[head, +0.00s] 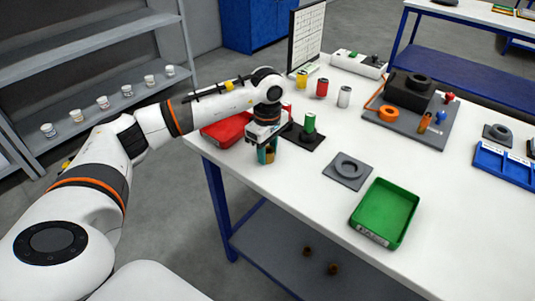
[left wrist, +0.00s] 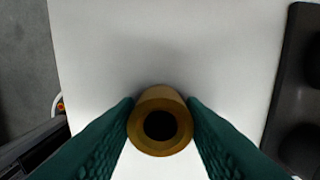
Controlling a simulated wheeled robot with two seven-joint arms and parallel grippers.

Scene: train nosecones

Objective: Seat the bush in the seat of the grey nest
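My left gripper (head: 267,157) has its green fingers on both sides of a brass-coloured bush (left wrist: 160,100), close to the table's left edge. In the left wrist view the fingers touch the bush from left and right, and its dark round bore faces the camera. In the head view only a little of the bush (head: 270,157) shows between the fingers. The grey nest (head: 347,170), a square plate with a raised ring, lies flat on the table to the right of the gripper, apart from it. Its ring looks empty. My right gripper is out of view.
A green tray (head: 354,222) sits right of the nest by the front edge. A dark plate with a green cylinder (head: 310,123) and a red tray (head: 222,133) are close to the gripper. A black block fixture (head: 408,92) stands farther back. White table lies bare between gripper and nest.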

